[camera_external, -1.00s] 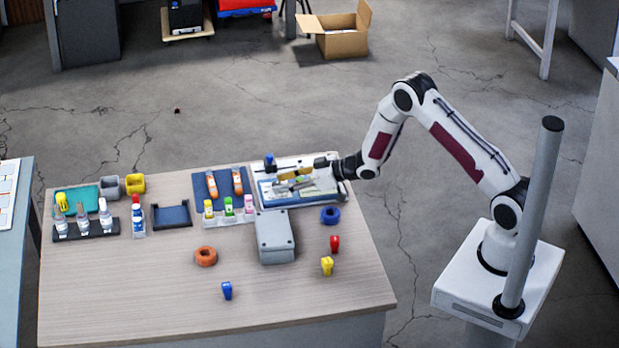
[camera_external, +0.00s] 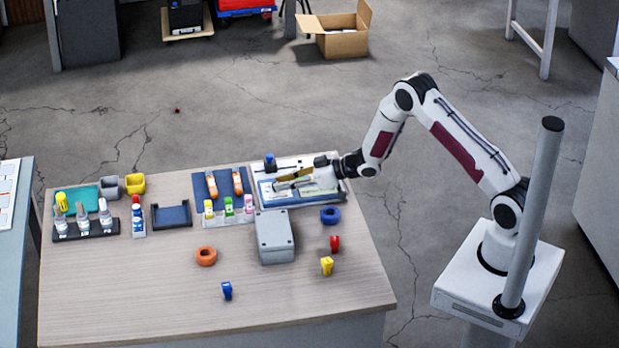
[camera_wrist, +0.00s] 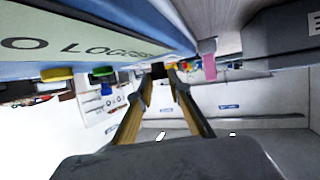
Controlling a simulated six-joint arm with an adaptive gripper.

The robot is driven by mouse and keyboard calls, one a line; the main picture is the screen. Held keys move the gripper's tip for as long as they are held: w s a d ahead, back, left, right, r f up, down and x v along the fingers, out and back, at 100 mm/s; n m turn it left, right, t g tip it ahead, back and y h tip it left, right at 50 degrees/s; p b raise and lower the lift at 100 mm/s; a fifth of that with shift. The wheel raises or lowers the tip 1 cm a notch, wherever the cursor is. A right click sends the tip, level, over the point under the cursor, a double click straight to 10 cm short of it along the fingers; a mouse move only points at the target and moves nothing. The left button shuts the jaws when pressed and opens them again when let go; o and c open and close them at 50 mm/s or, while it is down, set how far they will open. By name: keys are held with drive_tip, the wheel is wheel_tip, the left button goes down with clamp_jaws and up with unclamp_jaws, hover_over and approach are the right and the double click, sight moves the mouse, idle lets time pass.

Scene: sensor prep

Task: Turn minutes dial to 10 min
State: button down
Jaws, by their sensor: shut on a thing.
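The data logger (camera_external: 264,192) is a blue device with a pale face, lying at the back right of the table. Its pale panel (camera_wrist: 80,35) with part of the word "LOGGER" fills the upper left of the wrist view. My gripper (camera_external: 279,184) reaches over it from the right, nearly level. In the wrist view its two fingers (camera_wrist: 158,72) close together on a small dark piece (camera_wrist: 158,70), which seems to be a dial knob. Its markings are hidden, so I cannot read the setting or tell which dial it is.
A grey box (camera_external: 275,240) stands just in front of the logger. The table's front left is clear.

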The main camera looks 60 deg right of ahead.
drive_tip(key=shift+w+d+n+g+y, duration=0.1)
drive_tip(key=shift+d+n+g+y, duration=0.1)
drive_tip(key=shift+n+y, duration=0.25)
drive_tip(key=shift+w+d+n+g+y, duration=0.1)
drive_tip(key=shift+n+g+y, duration=0.1)
drive_tip(key=shift+n+y, duration=0.2)
drive_tip(key=shift+w+d+n+g+y, duration=0.1)
drive_tip(key=shift+w+n+g+y, duration=0.05)
drive_tip(key=shift+n+g+y, duration=0.8)
drive_tip(key=shift+n+y, duration=0.3)
drive_tip(key=shift+w+d+r+n+g+y, duration=0.1)
drive_tip(key=shift+w+n+g+y, duration=0.1)
drive_tip(key=shift+n+g+y, duration=0.75)
drive_tip(key=shift+w+d+n+g+y, duration=0.15)
drive_tip(key=shift+n+g+y, duration=0.3)
drive_tip(key=shift+n+g, duration=0.85)
drive_tip(key=shift+a, duration=0.15)
drive_tip(key=c, duration=1.9)
unclamp_jaws()
